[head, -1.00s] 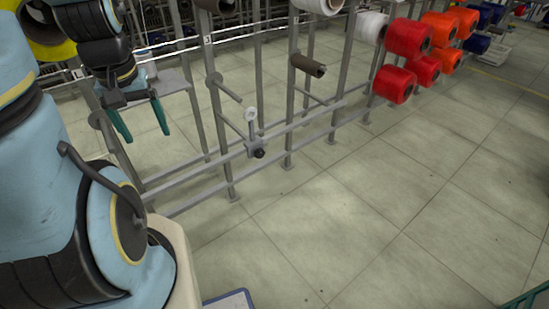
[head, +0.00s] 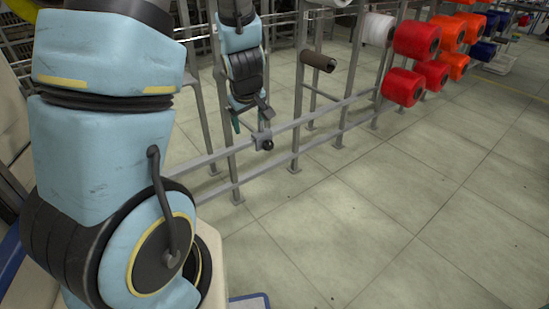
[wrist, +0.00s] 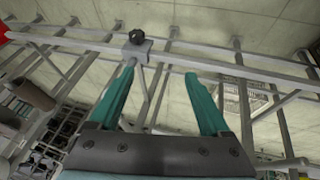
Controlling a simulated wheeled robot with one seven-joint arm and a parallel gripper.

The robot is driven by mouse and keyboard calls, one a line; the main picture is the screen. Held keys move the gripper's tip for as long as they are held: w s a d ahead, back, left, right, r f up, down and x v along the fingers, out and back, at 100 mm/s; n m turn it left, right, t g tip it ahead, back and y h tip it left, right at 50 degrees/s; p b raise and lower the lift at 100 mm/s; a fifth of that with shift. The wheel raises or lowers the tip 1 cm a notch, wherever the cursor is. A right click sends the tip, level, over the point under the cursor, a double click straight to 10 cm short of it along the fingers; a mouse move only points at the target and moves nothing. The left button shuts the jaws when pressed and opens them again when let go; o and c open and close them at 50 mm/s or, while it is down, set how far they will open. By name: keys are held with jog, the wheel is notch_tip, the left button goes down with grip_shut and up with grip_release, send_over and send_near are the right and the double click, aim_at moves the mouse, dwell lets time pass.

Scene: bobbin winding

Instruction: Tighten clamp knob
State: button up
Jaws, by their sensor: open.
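The clamp knob (head: 268,145) is a small black knob on a grey clamp block (head: 259,141), which sits on the upper horizontal rail of the creel frame. In the wrist view the black knob (wrist: 136,37) shows above and just left of my fingers, with the clamp block (wrist: 146,46) beside it. My gripper (wrist: 167,75) has two green fingers, spread apart with nothing between them. In the head view my gripper (head: 249,120) hangs close to the clamp, partly hidden by my own wrist. The fingers appear apart from the knob.
The grey rails (head: 330,112) and uprights of the frame surround the clamp. A brown empty tube (head: 318,61) sits on a peg to the right. Red spools (head: 404,85) and a white spool (head: 377,29) hang farther right. The tiled floor (head: 370,200) in front is clear.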

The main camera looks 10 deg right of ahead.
jog(key=w+d+f+n+t+y+b, duration=0.1)
jog(key=d+f+b, duration=0.1)
jog(key=f+b, duration=0.1)
jog(key=w+d+f+n+t+y+b, duration=0.1)
jog(key=w+d+f+t+b, duration=0.1)
jog(key=f, duration=0.4)
jog(key=w+d+f+n+t+y+b, duration=0.1)
jog(key=d+f+n+b, duration=0.1)
jog(key=d+f+b, duration=0.1)
notch_tip(320, 180, down, 2)
jog(key=shift+w+f+t+y+b, duration=0.15)
jog(key=shift+t+y+b, duration=0.15)
jog(key=shift+b, duration=0.15)
jog(key=n+t+y+b, duration=0.4)
jog(key=t+y+b, duration=0.15)
jog(key=b, duration=0.25)
send_near(270, 147)
jog(key=shift+t+h, duration=0.35)
jog(key=shift+h, duration=0.1)
jog(key=b+x, duration=0.1)
jog(key=x, duration=0.8)
jog(key=shift+a+f, duration=0.1)
jog(key=shift+a, duration=0.1)
jog(key=shift+c, duration=0.3)
grip_shut()
